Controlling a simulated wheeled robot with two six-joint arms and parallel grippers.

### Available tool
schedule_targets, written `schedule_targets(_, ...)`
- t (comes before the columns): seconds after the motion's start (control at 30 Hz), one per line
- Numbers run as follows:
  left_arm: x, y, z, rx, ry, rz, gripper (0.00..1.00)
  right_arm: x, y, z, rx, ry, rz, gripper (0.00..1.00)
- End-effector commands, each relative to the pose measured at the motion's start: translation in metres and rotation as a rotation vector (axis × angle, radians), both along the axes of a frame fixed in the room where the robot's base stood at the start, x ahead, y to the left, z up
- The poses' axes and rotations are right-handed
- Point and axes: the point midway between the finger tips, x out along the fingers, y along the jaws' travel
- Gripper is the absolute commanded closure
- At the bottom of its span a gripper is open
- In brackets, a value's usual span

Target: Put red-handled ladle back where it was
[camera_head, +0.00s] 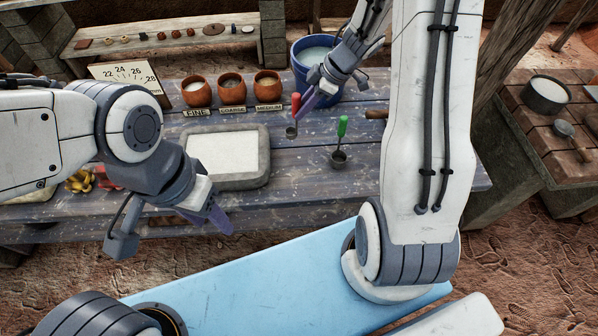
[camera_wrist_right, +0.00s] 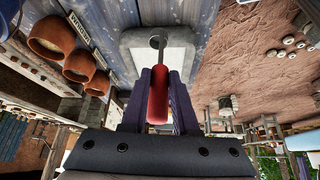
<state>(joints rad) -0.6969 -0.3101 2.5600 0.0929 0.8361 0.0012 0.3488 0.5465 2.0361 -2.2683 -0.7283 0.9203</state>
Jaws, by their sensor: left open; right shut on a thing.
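The red-handled ladle (camera_head: 295,102) is in the grasp of my right gripper (camera_head: 306,99), which is shut on its red handle. In the right wrist view the red handle (camera_wrist_right: 158,97) lies between the purple fingers (camera_wrist_right: 160,98), with the bowl beyond, in front of the tray. My left gripper (camera_head: 210,216) is open and empty near the table's front edge.
A green-handled ladle (camera_head: 342,127) stands on the table (camera_head: 300,190) to the right. The grey tray (camera_head: 265,174) with white contents lies in the middle. Terracotta pots (camera_head: 196,94) with labels and a blue bucket (camera_head: 300,72) stand behind. Table around the green-handled ladle is mostly clear.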

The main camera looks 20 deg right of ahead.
Motion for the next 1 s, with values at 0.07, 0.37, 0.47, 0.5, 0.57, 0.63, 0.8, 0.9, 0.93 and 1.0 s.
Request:
schedule_targets(0.07, 0.0, 0.0, -0.007, 0.0, 0.0, 0.0, 0.5, -0.027, -0.02, -0.009, 0.001, 0.002, 0.123, 1.0)
schedule_targets(0.37, 0.0, 0.0, -0.014, 0.0, 0.0, 0.0, 0.5, -0.101, -0.079, -0.022, 0.001, 0.001, 0.413, 1.0)
schedule_targets(0.47, 0.0, 0.0, -0.014, 0.0, 0.0, 0.0, 0.5, -0.107, -0.084, -0.024, 0.001, 0.002, 0.443, 1.0)
schedule_targets(0.5, 0.0, 0.0, -0.012, 0.0, 0.0, 0.0, 0.5, -0.105, -0.082, -0.026, 0.002, 0.001, 0.45, 1.0)
schedule_targets(0.57, 0.0, 0.0, -0.01, 0.0, 0.0, 0.0, 0.5, -0.099, -0.076, -0.031, 0.002, 0.002, 0.457, 1.0)
schedule_targets(0.63, 0.0, 0.0, -0.007, 0.0, 0.0, 0.0, 0.5, -0.088, -0.066, -0.04, 0.002, 0.003, 0.458, 1.0)
schedule_targets(0.8, 0.0, 0.0, 0.001, 0.0, 0.0, 0.001, 0.5, -0.058, -0.039, -0.064, 0.002, 0.003, 0.456, 1.0)
schedule_targets(0.9, 0.0, 0.0, 0.005, 0.0, 0.0, 0.001, 0.5, -0.042, -0.025, -0.076, 0.0, 0.002, 0.455, 1.0)
schedule_targets(0.93, 0.0, 0.0, 0.006, 0.0, 0.0, 0.001, 0.5, -0.039, -0.021, -0.079, 0.001, 0.003, 0.455, 1.0)
schedule_targets(1.0, 0.0, 0.0, 0.008, 0.0, 0.0, 0.001, 0.5, -0.031, -0.015, -0.085, 0.0, 0.002, 0.453, 1.0)
